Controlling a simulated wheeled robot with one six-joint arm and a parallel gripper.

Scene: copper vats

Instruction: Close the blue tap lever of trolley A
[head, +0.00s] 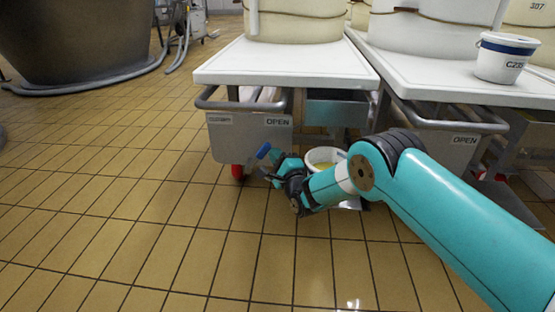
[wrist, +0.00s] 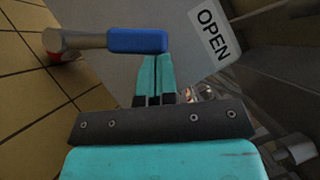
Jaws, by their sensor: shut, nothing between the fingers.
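A blue tap lever (head: 263,150) shows at the front of the left trolley (head: 248,138), just left of my gripper. In the wrist view the blue lever (wrist: 137,40) lies roughly level across the picture, on a grey metal stem at its left. My gripper (wrist: 157,60) has its teal fingers together and empty, with the tips right at the lever's right part; I cannot tell whether they touch it. In the head view my gripper (head: 275,157) is in front of the trolley's lower panel. The tap body is mostly hidden. No letter A is readable.
A white bucket (head: 325,157) stands under the trolley, partly behind my arm. A second trolley (head: 440,120) is at the right, with another bucket (head: 504,58) on top. Both panels read OPEN. A red wheel (head: 237,172) is below. Tiled floor (head: 110,190) at left is clear.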

